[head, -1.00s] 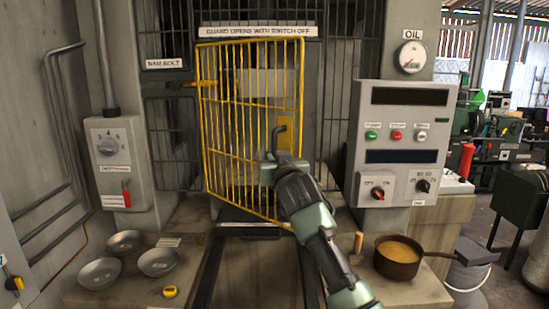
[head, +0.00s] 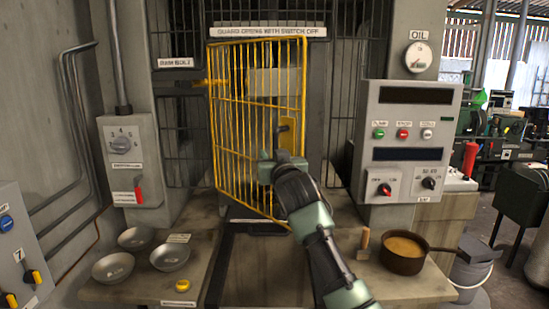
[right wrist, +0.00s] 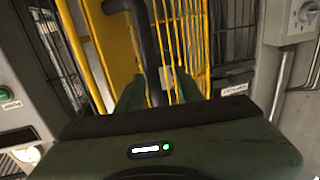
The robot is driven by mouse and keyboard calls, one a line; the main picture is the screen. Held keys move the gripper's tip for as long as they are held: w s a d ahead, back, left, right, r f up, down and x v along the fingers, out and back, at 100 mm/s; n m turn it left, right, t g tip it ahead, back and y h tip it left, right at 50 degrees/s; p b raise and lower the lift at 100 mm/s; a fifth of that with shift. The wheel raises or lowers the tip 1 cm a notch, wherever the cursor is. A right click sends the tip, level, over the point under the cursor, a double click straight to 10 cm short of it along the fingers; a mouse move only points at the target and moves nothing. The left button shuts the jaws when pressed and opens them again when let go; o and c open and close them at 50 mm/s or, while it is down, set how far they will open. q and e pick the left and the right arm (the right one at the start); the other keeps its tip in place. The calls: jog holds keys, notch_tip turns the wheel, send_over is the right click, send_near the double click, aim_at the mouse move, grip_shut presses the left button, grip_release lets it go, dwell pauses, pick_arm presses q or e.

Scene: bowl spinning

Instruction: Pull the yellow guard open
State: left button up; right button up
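The yellow barred guard (head: 232,130) stands in the machine's opening, turned out at an angle with its right side nearer me. A dark bent handle (head: 279,136) sits on a yellow plate on its right side. My right gripper (head: 275,158) is at this handle. The exact finger contact is partly hidden. My left gripper is not in view.
A control panel (head: 408,145) stands close to the right of my arm. Below it are a pan (head: 404,254) and a wooden-handled tool (head: 364,240). A switch box (head: 128,160), several metal bowls (head: 170,257) and a yellow gadget (head: 183,285) are at left. Open floor shows far right.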

jog(key=s+d+b, duration=0.1)
jog(key=s+b, duration=0.2)
jog(key=s, duration=0.4)
jog(key=shift+s+d, duration=0.25)
jog(key=shift+s, duration=0.05)
